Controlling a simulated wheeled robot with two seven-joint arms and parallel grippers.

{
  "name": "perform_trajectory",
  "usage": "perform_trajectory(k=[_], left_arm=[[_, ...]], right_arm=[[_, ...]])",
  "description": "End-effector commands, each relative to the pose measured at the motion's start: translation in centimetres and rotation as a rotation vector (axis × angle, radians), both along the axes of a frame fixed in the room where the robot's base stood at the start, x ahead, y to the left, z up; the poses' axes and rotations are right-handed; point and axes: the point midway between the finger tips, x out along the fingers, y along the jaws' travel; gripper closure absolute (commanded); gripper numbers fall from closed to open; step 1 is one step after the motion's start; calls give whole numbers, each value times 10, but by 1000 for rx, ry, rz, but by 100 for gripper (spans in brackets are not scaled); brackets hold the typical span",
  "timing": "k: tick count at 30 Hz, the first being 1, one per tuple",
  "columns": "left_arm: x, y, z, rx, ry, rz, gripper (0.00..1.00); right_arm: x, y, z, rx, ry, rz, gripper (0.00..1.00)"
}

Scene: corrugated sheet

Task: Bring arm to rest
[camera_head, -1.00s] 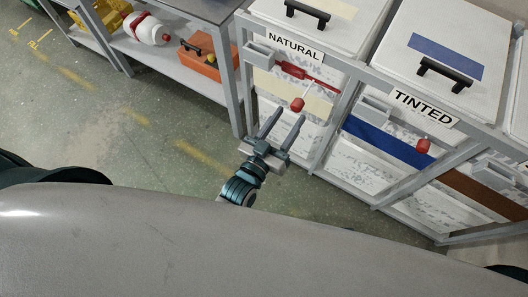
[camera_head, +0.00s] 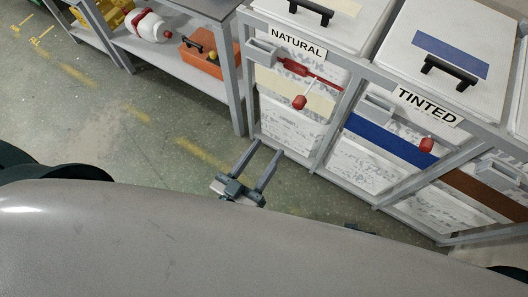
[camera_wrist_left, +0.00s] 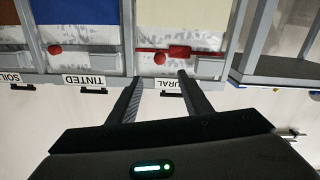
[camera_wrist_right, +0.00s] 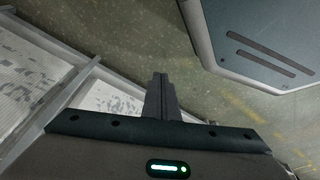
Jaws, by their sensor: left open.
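My left gripper (camera_head: 258,163) is open and empty, held over the floor in front of the natural bin (camera_head: 291,128) in the head view. In the left wrist view its two fingers (camera_wrist_left: 160,83) stand apart with nothing between them. The natural and tinted bins show upside down beyond them. My right gripper (camera_wrist_right: 160,80) shows in the right wrist view with its fingers together and nothing between them. It points toward the floor, with a bin frame at left. In the head view only a small dark part near the bottom right may belong to the right arm.
The tinted bin (camera_head: 386,148) stands right of the natural one, in the same grey frame. Red handles (camera_head: 299,101) stick out at the bin fronts. A grey shelf (camera_head: 170,57) at upper left holds an orange toolbox (camera_head: 207,58) and a white-and-red bottle (camera_head: 152,27). The floor (camera_head: 120,140) at left is clear.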

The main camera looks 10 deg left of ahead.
Motion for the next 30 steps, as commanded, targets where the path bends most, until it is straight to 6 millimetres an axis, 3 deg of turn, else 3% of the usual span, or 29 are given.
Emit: perform_trajectory(k=[13, 17, 20, 23, 26, 30], left_arm=[[0, 0, -1, 2, 2, 0, 55], [2, 0, -11, 14, 24, -2, 55], [5, 2, -32, 41, 72, -6, 55], [7, 6, -69, 86, 156, -11, 55], [6, 14, -118, 146, 273, -18, 55], [-4, 36, -199, 244, 478, -22, 55]], right_arm=[[-6, -2, -3, -3, 11, -1, 100], [-4, -1, -3, -1, 4, 0, 100], [-2, 1, -5, 2, -9, 1, 100], [0, 4, -8, 8, -28, 3, 100], [4, 7, -13, 16, -58, 5, 100], [8, 13, -20, 29, -107, 11, 100]])
